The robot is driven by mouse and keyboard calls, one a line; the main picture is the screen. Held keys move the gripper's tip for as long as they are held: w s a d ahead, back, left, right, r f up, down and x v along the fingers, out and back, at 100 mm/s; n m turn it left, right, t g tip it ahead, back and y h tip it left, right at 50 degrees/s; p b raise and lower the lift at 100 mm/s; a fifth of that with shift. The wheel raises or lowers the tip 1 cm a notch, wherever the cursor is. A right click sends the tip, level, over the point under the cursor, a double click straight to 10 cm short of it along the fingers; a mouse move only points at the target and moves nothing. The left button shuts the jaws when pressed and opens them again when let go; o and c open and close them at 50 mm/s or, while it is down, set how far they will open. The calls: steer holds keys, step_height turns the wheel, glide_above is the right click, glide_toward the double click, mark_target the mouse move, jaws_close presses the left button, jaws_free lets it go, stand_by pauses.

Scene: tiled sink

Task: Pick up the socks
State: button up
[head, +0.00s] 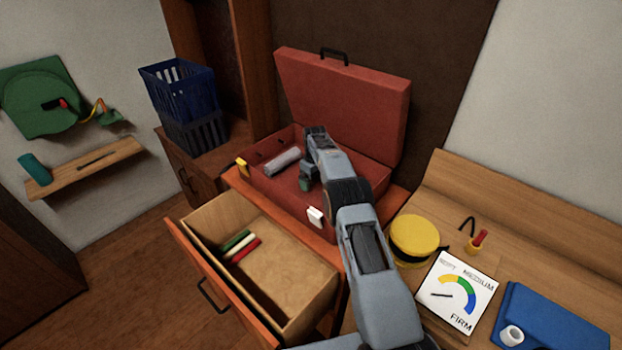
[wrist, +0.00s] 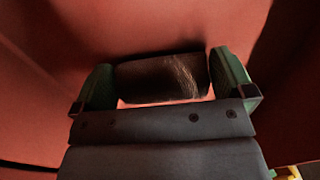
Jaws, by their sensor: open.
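The red suitcase (head: 280,186) stands open. A grey roll (head: 282,162), perhaps rolled socks, lies inside at its left. My gripper (head: 305,182) reaches down into the suitcase; one green fingertip shows and the arm hides the rest. In the wrist view my gripper (wrist: 165,88) is open, with a green finger on each side of a dark, wrinkled bundle (wrist: 163,77) that looks like socks. The bundle lies on the red lining. Slim gaps seem to show beside the fingers, so I cannot tell contact. I cannot tell whether the bundle is the grey roll.
The open drawer (head: 316,258) in front of the suitcase holds green, white and red rolls (head: 239,246). Blue baskets (head: 180,95) stand at left. A yellow round tin (head: 414,238), a dial card (head: 458,290) and a blue folded item (head: 545,325) occupy the right bench. The raised lid (head: 345,100) stands behind my gripper.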

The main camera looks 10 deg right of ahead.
steer(key=shift+f, duration=0.15)
steer(key=c, duration=0.6)
